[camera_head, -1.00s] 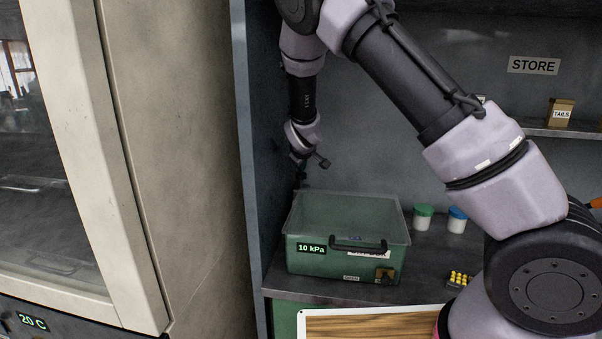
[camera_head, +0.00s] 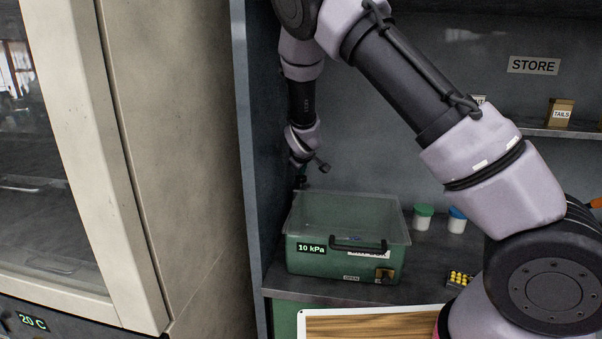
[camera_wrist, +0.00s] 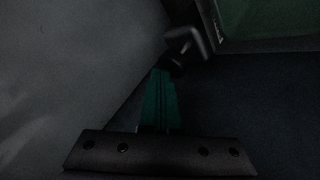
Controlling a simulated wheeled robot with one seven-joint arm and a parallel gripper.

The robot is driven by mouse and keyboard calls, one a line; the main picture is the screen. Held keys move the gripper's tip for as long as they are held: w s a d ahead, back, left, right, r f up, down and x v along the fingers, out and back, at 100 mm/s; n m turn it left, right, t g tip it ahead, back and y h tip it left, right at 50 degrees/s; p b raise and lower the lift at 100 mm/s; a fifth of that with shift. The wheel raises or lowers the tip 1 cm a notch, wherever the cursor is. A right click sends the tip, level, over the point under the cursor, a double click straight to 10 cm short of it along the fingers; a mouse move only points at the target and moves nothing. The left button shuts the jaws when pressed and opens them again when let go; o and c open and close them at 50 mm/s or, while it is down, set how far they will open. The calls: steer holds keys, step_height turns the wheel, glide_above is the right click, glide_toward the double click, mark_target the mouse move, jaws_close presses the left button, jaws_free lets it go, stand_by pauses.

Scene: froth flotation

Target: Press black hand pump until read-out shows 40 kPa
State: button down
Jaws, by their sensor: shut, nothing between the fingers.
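The green box with a clear lid (camera_head: 348,270) stands on the cabinet shelf. Its read-out (camera_head: 311,248) shows 10 kPa. My gripper (camera_head: 300,183) is at the box's back left corner, pointing down, small and dark in the head view. In the wrist view, my gripper's teal fingers (camera_wrist: 160,98) are shut together and empty. A black part with a bent grey end (camera_wrist: 190,42), likely the hand pump, is right at the fingertips; I cannot tell whether they touch. In the head view the pump is not clearly visible behind the box.
The cabinet's left wall (camera_head: 252,150) is close beside my gripper. A green-capped jar (camera_head: 423,216) and a blue-capped jar (camera_head: 456,221) stand right of the box. A small rack with yellow items (camera_head: 460,279) is at the front right.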

mark_target(302, 178)
steer(key=shift+f, duration=0.5)
steer(key=shift+r, duration=0.15)
stand_by(0.5)
steer(key=shift+r, duration=1.85)
steer(key=shift+r, duration=0.1)
step_height(302, 178, up, 5)
steer(key=shift+f, duration=0.1)
